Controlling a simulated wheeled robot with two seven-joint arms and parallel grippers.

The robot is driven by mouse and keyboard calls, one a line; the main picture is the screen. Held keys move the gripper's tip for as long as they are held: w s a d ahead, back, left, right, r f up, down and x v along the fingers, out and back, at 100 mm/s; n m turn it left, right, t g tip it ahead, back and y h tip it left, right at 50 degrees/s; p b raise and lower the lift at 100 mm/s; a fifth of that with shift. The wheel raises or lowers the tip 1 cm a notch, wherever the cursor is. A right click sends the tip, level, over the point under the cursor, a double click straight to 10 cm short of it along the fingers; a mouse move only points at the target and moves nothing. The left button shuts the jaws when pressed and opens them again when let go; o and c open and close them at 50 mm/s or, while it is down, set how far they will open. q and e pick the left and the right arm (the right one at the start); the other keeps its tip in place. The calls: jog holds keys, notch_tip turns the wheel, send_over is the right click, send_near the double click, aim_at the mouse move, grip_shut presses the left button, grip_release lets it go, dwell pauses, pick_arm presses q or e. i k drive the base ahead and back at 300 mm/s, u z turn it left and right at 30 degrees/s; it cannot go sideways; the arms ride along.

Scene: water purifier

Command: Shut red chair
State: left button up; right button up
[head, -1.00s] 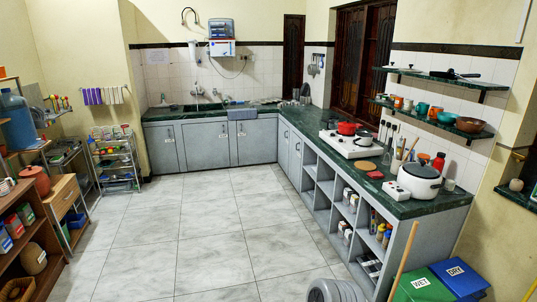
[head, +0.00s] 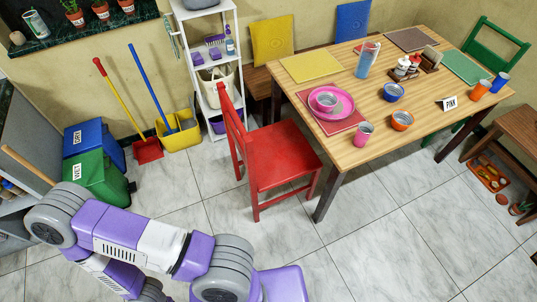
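The red chair (head: 283,157) stands upright on the tiled floor in the middle of the head view. Its backrest faces left, and its seat faces the wooden dining table (head: 366,150). The seat's right end is close to the table's near left corner and leg; I cannot tell how far it reaches under the tabletop. My purple and white arm links cross the lower left of the view, apart from the chair. Neither of my grippers shows.
A white shelf (head: 213,50) stands behind the chair. A green chair (head: 498,50) is across the table. Floor in front of the red chair is clear.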

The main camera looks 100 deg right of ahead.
aim_at(274, 156)
jog(key=z, duration=3.05)
jog(key=k, duration=0.35)
jog(key=u, duration=1.2)
jog(key=i, duration=1.3)
jog(key=z, duration=0.8)
